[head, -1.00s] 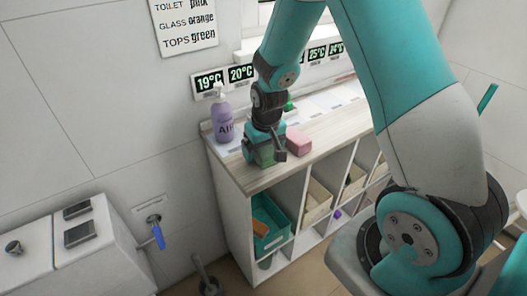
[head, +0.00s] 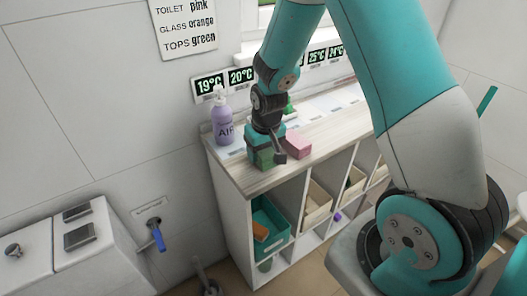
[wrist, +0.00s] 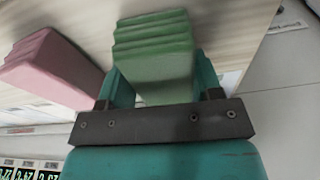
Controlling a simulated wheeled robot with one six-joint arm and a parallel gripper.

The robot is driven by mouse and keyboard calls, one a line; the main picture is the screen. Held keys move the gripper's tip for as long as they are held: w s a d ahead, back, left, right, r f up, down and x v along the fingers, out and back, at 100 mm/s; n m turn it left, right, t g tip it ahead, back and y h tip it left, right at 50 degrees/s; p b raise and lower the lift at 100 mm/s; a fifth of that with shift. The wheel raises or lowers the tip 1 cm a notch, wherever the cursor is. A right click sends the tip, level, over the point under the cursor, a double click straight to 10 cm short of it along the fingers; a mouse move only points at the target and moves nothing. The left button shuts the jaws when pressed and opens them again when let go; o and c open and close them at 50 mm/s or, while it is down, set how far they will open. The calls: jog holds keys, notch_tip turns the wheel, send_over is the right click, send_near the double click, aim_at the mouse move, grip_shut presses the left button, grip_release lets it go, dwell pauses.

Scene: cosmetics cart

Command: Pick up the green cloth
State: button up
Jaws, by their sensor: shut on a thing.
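The green cloth (wrist: 155,50) is a folded, ridged block between the two fingers of my gripper (wrist: 163,85) in the wrist view. My gripper is shut on it. In the head view my gripper (head: 264,158) is over the left end of the wooden shelf top, and the green cloth (head: 265,158) shows low between the fingers. The cloth is at or close to the surface; I cannot tell whether it touches. A pink cloth (head: 298,146) lies just right of my gripper, and it also shows in the wrist view (wrist: 50,68).
A purple pump bottle (head: 223,122) stands left of my gripper on the shelf top (head: 252,183). A green item (head: 289,106) stands behind my wrist. Cubbies below hold a teal bin (head: 268,225) and beige bins (head: 318,205). A wall sign (head: 183,25) reads "TOPS green".

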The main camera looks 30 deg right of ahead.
notch_tip(320, 180, up, 20)
jog(key=shift+b, duration=0.4)
jog(key=shift+r, duration=0.1)
jog(key=shift+o, duration=0.6)
jog(key=shift+c, duration=0.2)
